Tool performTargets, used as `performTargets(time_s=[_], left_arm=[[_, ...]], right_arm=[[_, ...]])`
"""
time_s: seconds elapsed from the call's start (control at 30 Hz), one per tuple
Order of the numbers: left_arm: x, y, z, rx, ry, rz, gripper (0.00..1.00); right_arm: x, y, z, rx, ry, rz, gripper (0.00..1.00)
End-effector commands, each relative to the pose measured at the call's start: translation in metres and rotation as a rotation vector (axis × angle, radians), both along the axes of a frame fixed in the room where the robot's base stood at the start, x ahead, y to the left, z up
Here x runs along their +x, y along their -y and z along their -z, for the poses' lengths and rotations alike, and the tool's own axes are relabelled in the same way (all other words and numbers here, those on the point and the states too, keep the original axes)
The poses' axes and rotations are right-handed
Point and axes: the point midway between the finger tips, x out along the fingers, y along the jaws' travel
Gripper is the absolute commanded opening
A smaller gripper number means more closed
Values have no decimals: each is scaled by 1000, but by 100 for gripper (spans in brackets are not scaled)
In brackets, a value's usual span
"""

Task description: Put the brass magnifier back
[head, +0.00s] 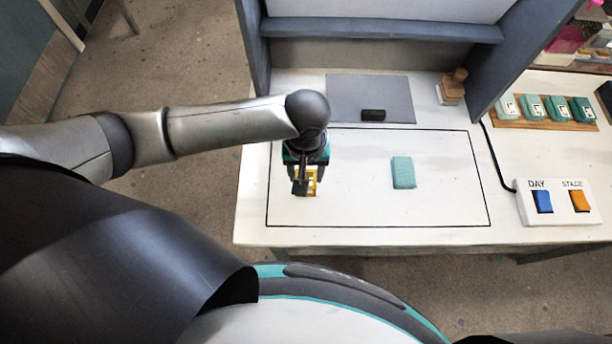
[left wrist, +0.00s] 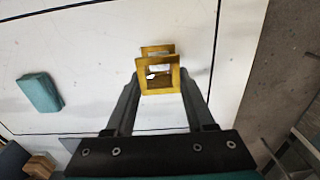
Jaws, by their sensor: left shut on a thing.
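The brass magnifier (head: 312,180) is a small yellow folding frame with square openings. My left gripper (head: 302,186) is shut on it over the left part of the black-outlined area on the white table (head: 350,236). In the left wrist view the magnifier (left wrist: 158,88) sits between the two dark fingertips of my left gripper (left wrist: 158,86). I cannot tell whether it touches the tabletop. My right gripper is not in view.
A teal block (head: 403,172) lies inside the outline, right of the magnifier. Behind are a grey mat (head: 345,95) with a black block (head: 373,115), and a wooden stamp (head: 452,88). A switch box (head: 558,206) and a wooden tray of teal pieces (head: 505,124) stand at right.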

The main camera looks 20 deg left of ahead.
Motion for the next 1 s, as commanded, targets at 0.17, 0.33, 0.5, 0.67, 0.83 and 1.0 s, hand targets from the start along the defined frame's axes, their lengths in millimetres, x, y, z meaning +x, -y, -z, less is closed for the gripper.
performTargets(time_s=[0.17, 0.33, 0.5, 0.67, 0.83, 1.0], left_arm=[[0, 0, 23, 0, -1, -1, 0], [0, 1, 23, -1, 0, 0, 0], [0, 1, 25, -1, -1, -1, 0], [0, 1, 26, -1, -1, 0, 66], [0, 0, 26, -1, -1, 0, 84], [0, 0, 26, -1, -1, 0, 84]], right_arm=[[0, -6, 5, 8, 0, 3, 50], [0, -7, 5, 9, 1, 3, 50], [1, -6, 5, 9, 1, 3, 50], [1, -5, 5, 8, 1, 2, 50], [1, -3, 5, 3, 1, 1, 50], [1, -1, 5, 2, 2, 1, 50]])
